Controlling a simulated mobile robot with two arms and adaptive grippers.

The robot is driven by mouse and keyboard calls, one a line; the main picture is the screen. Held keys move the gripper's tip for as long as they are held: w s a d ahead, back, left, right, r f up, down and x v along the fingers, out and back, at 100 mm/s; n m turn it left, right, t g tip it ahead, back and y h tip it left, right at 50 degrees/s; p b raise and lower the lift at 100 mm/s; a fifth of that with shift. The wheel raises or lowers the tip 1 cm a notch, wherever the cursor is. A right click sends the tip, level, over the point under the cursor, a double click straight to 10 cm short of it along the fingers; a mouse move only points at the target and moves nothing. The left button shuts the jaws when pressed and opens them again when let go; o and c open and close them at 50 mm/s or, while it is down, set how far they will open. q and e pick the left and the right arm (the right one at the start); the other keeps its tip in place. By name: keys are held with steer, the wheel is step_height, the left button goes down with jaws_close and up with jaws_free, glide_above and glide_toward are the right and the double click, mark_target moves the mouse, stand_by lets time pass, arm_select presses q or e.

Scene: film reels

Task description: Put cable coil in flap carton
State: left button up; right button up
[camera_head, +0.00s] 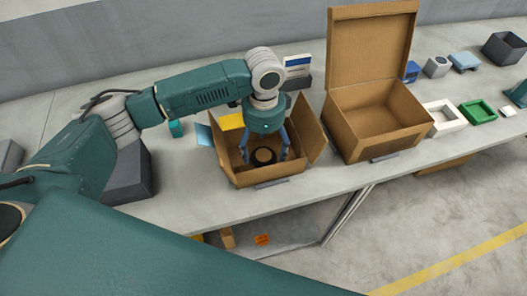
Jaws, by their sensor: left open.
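The flap carton (270,175) is a brown box with its flaps spread open, standing in the middle of the table. A dark round coil with a tan middle, seemingly the cable coil (264,156), lies inside it. My left gripper (264,158) reaches down into the carton from above. Its fingers are open, one on each side of the coil. I cannot tell whether they touch it. My right gripper is not in view.
A larger brown box (379,120) with a tall raised lid stands right of the carton. A white tray (444,117), a green tray (478,112) and a dark bin (503,48) are farther right. A dark grey block (130,177) is at left.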

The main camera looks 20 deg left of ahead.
mark_target(264, 154)
arm_select(q)
step_height(264, 154, up, 10)
steer(key=b, duration=0.1)
steer(key=shift+b, duration=0.3)
steer(key=shift+f, duration=0.1)
stand_by(1.9)
